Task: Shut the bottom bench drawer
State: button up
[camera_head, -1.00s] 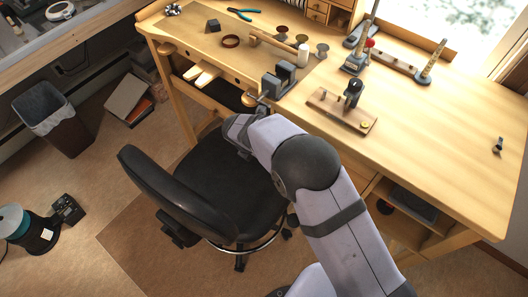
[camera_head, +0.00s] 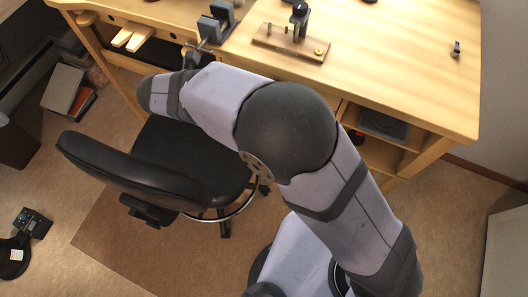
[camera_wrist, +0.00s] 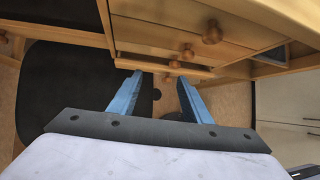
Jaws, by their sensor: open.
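In the wrist view the bench's drawer stack shows ahead, with round wooden knobs. The bottom bench drawer (camera_wrist: 135,62) is the lowest and farthest front, with a small knob near its middle. How far it stands out is hard to tell. My gripper (camera_wrist: 160,76) is open and empty, its two blue fingers apart and pointing toward that front. In the picture the fingertips lie just below the drawer's lower edge; I cannot tell whether they touch. In the head view my arm hides the drawer fronts and my gripper is out of sight.
The black chair (camera_head: 180,165) stands close to the bench, below my forearm. The wooden bench top (camera_head: 400,60) lies above the drawers, with a vise (camera_head: 215,22) at its front edge. Open shelves (camera_head: 385,135) sit right of the drawers. Carpet right of the bench is clear.

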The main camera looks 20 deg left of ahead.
jog(key=s+d+r+t+y+b, duration=0.2)
jog(key=s+d+t+b, duration=0.2)
jog(key=d+t+b, duration=0.95)
jog(key=a+f+g+b, duration=0.1)
jog(key=a+f, duration=0.1)
jog(key=f, duration=1)
jog(key=a+f+g+b, duration=0.1)
jog(key=a+f+b, duration=0.1)
jog(key=f, duration=1)
jog(key=shift+s+a+f, duration=0.15)
jog(key=shift+a+f, duration=0.2)
jog(key=shift+a, duration=0.15)
jog(key=w, duration=0.7)
jog(key=shift+w, duration=0.15)
